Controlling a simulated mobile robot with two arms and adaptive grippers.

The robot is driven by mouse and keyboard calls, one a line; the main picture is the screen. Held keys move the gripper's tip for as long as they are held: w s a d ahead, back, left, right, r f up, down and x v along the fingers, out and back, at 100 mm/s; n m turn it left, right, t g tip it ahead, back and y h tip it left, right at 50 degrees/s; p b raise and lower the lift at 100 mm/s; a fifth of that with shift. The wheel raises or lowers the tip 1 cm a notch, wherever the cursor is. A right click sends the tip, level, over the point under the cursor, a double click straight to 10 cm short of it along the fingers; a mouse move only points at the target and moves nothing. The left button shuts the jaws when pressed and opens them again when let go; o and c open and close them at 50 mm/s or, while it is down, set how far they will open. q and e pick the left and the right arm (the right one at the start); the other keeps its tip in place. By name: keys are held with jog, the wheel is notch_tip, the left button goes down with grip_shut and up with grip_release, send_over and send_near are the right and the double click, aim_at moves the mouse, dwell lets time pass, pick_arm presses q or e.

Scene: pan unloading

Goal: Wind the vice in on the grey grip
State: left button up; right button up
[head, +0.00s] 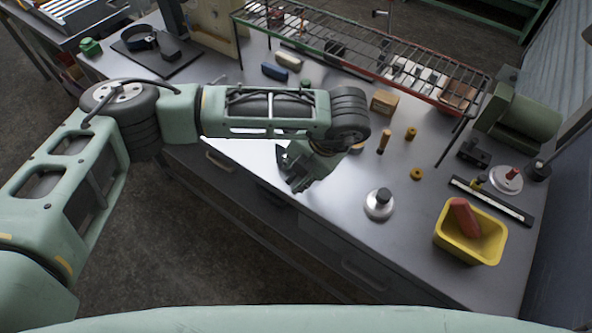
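My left arm comes in from the left, and its gripper (299,184) hangs over the front edge area of the grey workbench (335,235). The wrist and arm cover the bench around it, and I cannot tell whether the fingers are open or shut. I cannot make out a vice or its handle for certain; the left forearm and wrist may hide it. No grey grip shows clearly. A red grip-like piece (464,216) leans in a yellow bin (485,247) at the right front. My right gripper is not in view.
A wire rack (360,47) spans the back of the bench. A silver disc with a dark knob (379,204) stands near the front. A green machine (527,120) and a red-knobbed disc (507,180) are at right. A small box (384,103) sits mid-bench.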

pick_arm(q)
jog(key=v, duration=1)
jog(key=shift+r, duration=0.3)
jog(key=shift+s+d, duration=0.15)
